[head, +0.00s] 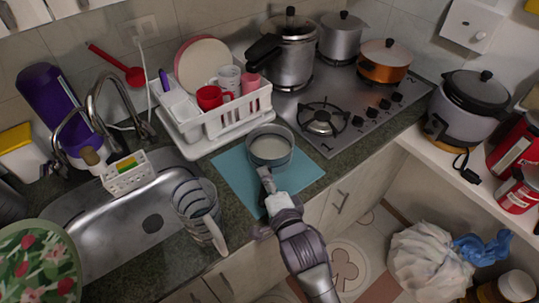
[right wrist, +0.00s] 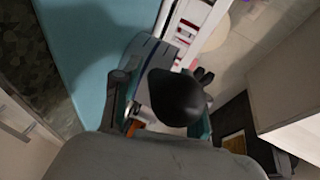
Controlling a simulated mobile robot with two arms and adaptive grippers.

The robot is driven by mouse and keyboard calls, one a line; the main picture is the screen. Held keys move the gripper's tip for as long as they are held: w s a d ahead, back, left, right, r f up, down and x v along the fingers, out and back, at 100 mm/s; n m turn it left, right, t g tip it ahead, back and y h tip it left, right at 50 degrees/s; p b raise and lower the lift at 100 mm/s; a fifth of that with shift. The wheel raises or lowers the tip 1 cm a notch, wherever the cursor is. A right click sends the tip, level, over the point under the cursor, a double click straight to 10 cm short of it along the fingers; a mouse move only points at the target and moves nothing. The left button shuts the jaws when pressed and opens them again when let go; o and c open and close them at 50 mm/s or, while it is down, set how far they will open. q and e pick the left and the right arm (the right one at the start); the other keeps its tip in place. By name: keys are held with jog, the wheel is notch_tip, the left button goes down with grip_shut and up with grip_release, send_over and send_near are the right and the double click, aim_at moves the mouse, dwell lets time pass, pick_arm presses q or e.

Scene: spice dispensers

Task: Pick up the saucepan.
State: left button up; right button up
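The saucepan (head: 270,149) is small and grey with a pale inside. It stands upright on a blue mat (head: 235,175) on the counter, its handle (head: 266,181) pointing to the front. My right gripper (head: 272,200) is at the handle's near end. In the right wrist view the handle's dark rounded end (right wrist: 176,96) lies between the two fingers of my right gripper (right wrist: 160,105). The fingers are spread, with a gap on the left side of the handle; contact on the right side is unclear. My left gripper is not in view.
A striped jug (head: 197,212) stands left of the mat beside the sink (head: 125,222). A white dish rack (head: 215,125) with cups is behind the saucepan. A gas hob (head: 345,110) with several pots is behind right. A rice cooker (head: 462,110) stands on the right shelf.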

grip_shut()
jog(key=shift+r, duration=0.15)
jog(key=shift+w+r, duration=0.1)
jog(key=shift+r, duration=0.05)
